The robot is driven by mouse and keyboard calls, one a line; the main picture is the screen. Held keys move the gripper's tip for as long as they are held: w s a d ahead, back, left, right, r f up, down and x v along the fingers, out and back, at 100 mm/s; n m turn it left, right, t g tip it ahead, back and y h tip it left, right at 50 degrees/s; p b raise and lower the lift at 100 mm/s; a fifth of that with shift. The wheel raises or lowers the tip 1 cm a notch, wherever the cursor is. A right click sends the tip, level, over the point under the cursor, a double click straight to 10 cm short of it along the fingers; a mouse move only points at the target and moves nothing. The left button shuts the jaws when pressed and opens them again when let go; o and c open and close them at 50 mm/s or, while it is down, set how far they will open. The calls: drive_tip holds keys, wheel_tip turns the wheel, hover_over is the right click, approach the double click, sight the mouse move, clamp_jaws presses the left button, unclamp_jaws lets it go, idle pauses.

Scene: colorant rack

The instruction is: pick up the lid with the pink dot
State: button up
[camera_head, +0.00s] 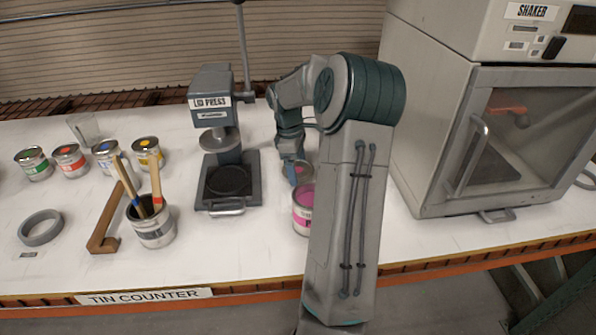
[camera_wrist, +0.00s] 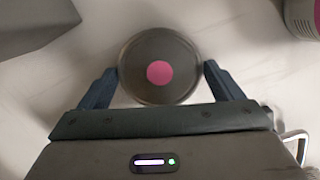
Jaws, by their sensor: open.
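The lid with the pink dot (camera_wrist: 133,62) is a round dark grey disc with a pink spot at its centre. In the wrist view it lies between the two fingers of my gripper (camera_wrist: 160,78), which is open, with one finger close to each side of its rim. I cannot tell whether either finger touches it. In the head view my gripper (camera_head: 296,172) is low over the counter, right of the lid press, and the lid is mostly hidden behind my arm.
An open tin of pink paint (camera_head: 302,209) stands close in front of my gripper, partly behind my arm. The lid press (camera_head: 214,130) is to the left and the shaker (camera_head: 437,145) to the right. Several paint tins, a stirrer pot (camera_head: 153,231) and a tape-like ring (camera_head: 41,229) are further left.

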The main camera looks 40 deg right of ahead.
drive_tip(key=shift+c, duration=0.4)
drive_tip(key=c, duration=0.5)
drive_tip(key=shift+r, duration=0.1)
